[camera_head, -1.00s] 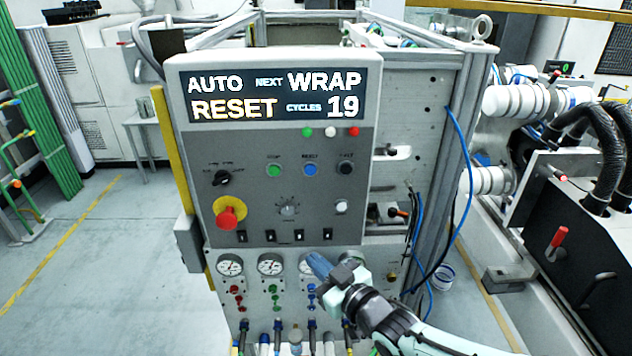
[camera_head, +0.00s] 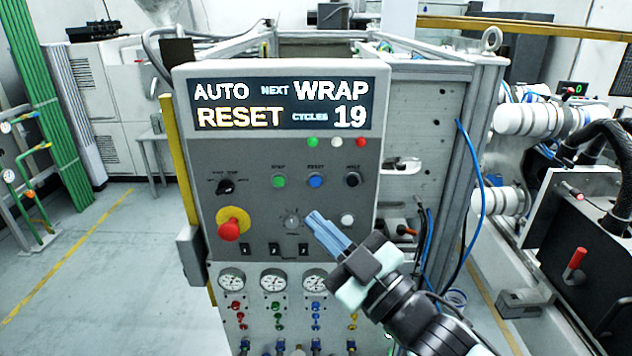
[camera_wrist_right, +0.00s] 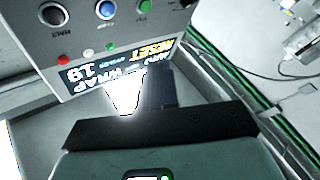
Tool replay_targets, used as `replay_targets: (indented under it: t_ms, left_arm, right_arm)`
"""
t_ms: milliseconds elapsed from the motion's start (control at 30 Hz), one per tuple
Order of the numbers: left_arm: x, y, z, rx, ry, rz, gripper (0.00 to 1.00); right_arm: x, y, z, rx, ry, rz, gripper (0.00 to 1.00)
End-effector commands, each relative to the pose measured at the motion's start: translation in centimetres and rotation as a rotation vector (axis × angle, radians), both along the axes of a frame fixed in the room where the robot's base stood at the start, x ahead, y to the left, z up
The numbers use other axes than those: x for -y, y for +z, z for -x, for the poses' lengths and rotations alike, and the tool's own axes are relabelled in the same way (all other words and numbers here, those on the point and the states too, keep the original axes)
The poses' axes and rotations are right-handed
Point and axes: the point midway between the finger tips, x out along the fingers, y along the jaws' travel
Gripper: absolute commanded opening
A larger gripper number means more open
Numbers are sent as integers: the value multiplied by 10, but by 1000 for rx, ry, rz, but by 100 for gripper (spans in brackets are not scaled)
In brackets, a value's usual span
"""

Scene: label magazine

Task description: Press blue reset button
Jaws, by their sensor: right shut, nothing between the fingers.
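The blue reset button (camera_head: 316,181) is in the row of buttons on the grey control panel (camera_head: 270,235), between a green and a black one. It also shows at the top of the right wrist view (camera_wrist_right: 105,9). My right gripper (camera_head: 314,219) is shut and empty, its blue-grey fingers pointing up and left. In the head view its tips lie just below the blue button, over the panel near the small dial (camera_head: 291,218); they look apart from the button, but the depth is hard to judge. My left gripper is not in view.
A red emergency knob (camera_head: 229,229) on a yellow base sits at the panel's lower left. The display (camera_head: 280,104) reads AUTO, RESET, NEXT WRAP, CYCLES 19. Gauges (camera_head: 273,280) and coloured valves are below. Blue cables (camera_head: 478,190) hang at the right. Open floor lies left.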

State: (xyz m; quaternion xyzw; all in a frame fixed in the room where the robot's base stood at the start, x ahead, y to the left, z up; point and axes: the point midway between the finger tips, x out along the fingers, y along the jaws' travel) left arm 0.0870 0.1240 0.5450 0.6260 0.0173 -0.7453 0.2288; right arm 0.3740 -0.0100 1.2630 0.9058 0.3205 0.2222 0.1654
Motion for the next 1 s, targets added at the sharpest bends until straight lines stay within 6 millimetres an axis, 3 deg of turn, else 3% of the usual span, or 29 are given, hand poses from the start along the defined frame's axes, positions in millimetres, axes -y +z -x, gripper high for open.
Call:
replay_targets:
  t_ms: [167, 500, 733, 1000]
  left_arm:
    - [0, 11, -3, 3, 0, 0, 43]
    - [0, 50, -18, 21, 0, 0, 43]
    - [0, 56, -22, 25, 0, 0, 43]
    - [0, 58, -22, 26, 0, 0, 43]
  right_arm:
    - [0, 1, -13, -2, -1, 2, 0]
    - [0, 4, -61, -1, -1, 1, 0]
    - [0, 1, -82, -1, -2, 1, 0]
    - [0, -1, -88, -2, -1, 0, 0]
